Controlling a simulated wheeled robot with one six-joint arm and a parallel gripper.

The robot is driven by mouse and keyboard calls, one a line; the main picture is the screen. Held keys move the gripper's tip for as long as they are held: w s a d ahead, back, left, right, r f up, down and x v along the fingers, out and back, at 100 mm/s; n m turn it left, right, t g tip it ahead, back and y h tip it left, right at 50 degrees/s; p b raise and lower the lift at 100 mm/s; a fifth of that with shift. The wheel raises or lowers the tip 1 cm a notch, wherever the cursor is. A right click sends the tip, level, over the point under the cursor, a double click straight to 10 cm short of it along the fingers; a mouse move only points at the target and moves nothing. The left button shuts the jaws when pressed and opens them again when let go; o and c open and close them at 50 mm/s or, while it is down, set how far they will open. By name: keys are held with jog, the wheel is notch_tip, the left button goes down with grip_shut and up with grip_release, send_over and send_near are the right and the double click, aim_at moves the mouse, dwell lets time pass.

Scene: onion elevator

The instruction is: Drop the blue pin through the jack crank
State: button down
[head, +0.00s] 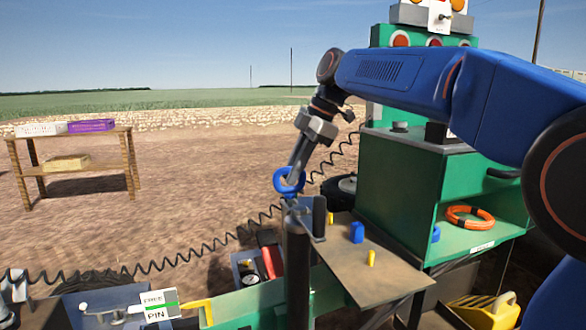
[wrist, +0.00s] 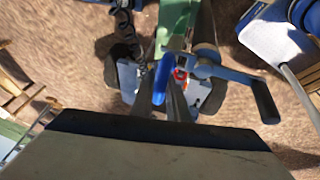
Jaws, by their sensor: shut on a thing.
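The blue pin, with a ring-shaped head (head: 281,186), is in my gripper (head: 291,185) in the head view. My gripper is shut on it, tilted down and left, just above the top of a dark upright post (head: 297,265). The jack crank (head: 319,217) is at the top of that post, with a dark upright handle. In the wrist view the blue pin (wrist: 163,78) shows between the fingers of my gripper (wrist: 167,98), and the crank arm with its dark handle (wrist: 265,103) reaches to the right. The pin's lower end and the crank hole are hidden.
A tan shelf (head: 385,285) right of the post carries a blue block (head: 357,232) and a yellow peg (head: 371,258). The green cabinet (head: 395,175) holds an orange ring (head: 470,224). A sign (head: 158,305) and coiled cable (head: 190,258) lie left. A wooden table (head: 70,138) stands farther back.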

jog(key=shift+f, duration=0.5)
jog(key=c, duration=1.6)
grip_release()
jog(key=shift+c, duration=0.2)
jog(key=shift+o, duration=0.6)
jog(key=o, duration=0.3)
jog(key=shift+r, duration=0.15)
jog(key=shift+r, duration=3.4)
